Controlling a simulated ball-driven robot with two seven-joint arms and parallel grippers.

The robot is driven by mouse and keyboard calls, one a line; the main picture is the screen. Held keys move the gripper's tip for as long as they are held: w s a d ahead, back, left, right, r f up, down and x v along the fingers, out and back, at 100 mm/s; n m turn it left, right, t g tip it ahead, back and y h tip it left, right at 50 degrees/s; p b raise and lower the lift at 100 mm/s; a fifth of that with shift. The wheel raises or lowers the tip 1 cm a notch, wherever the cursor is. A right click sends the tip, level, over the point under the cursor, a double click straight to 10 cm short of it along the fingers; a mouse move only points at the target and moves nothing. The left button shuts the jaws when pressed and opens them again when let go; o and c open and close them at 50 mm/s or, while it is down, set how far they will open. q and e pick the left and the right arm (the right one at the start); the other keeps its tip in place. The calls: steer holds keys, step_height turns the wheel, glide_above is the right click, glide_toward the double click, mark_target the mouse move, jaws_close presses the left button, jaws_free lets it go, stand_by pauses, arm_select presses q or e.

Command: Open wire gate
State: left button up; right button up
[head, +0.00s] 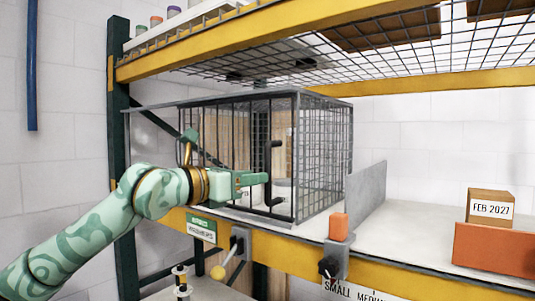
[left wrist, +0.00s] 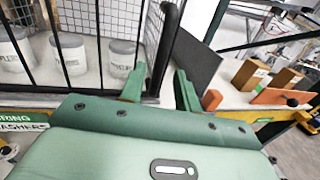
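A grey wire cage stands on the shelf in the head view; its front is a gate of dark vertical bars (head: 228,137), which looks closed. A black upright handle (head: 268,160) is at the gate's right side. My left gripper (head: 262,179) reaches in from the left at the handle's lower part. In the left wrist view the handle (left wrist: 167,40) passes between my two green fingers (left wrist: 160,85). The fingers stand apart with gaps beside the handle, so the gripper is open. Contact with the handle cannot be told. My right gripper is not in view.
White tubs (left wrist: 70,52) stand behind the bars. A grey upright panel (head: 367,195) is right of the cage. An orange block (head: 338,226) sits at the shelf edge; an orange bin (head: 495,249) and a box (head: 489,207) are farther right. A mesh shelf (head: 300,60) hangs above.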

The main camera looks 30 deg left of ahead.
mark_target(267, 196)
arm_select(q)
steer(key=p+x, duration=0.2)
steer(key=x, duration=0.3)
steer(key=shift+w+d, duration=0.1)
steer(key=shift+w, duration=0.1)
steer(key=shift+c, duration=0.3)
jaws_close()
